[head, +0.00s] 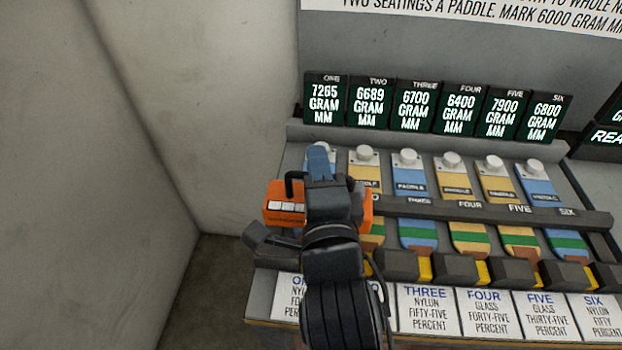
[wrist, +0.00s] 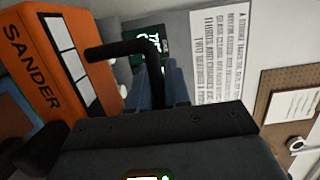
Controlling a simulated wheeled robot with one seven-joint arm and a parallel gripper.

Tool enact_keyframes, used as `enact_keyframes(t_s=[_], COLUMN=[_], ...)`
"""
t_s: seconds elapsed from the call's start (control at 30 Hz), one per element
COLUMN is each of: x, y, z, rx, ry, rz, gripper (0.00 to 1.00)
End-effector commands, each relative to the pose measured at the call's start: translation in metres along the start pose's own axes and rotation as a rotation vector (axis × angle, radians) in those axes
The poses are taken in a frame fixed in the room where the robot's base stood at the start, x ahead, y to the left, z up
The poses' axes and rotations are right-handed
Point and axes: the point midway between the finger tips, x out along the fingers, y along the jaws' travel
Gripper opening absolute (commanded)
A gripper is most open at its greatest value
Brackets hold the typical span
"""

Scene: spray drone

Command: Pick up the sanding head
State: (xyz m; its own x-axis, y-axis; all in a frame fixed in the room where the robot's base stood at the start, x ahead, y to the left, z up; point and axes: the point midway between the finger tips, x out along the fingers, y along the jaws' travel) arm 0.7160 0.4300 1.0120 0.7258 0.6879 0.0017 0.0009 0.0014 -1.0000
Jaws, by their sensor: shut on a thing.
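The sanding head is an orange block (head: 283,205) marked SANDER, with white panels and a black bent handle. In the head view it sits at the end of my arm, and orange shows on both sides of my gripper (head: 319,168). In the wrist view the sanding head (wrist: 45,60) is large and close at the left, and its black handle (wrist: 125,47) reaches across in front of my gripper (wrist: 165,88). My gripper is shut on the sanding head. The exact contact is hidden, and I cannot tell whether its underside touches the bench.
A bench holds a row of paddles (head: 410,185) with white knobs behind a dark rail (head: 490,214). Dark displays (head: 411,108) stand behind, and white cards (head: 426,309) lie in front. A grey wall (head: 215,90) rises at the left, with open floor (head: 215,290) below.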

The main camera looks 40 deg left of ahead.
Motion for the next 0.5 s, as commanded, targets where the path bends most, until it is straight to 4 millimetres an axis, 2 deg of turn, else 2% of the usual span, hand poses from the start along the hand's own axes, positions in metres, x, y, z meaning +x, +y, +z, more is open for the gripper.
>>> enact_keyframes(t_s=[0.03, 0.3, 0.5], x=[-0.006, -0.033, -0.047], y=[-0.007, -0.038, -0.055], z=[-0.011, -0.056, -0.079], rx=[0.001, -0.001, -0.001], ry=[0.006, 0.005, 0.003], rz=[-0.001, -0.004, -0.003], gripper=[0.00, 0.00, 0.00])
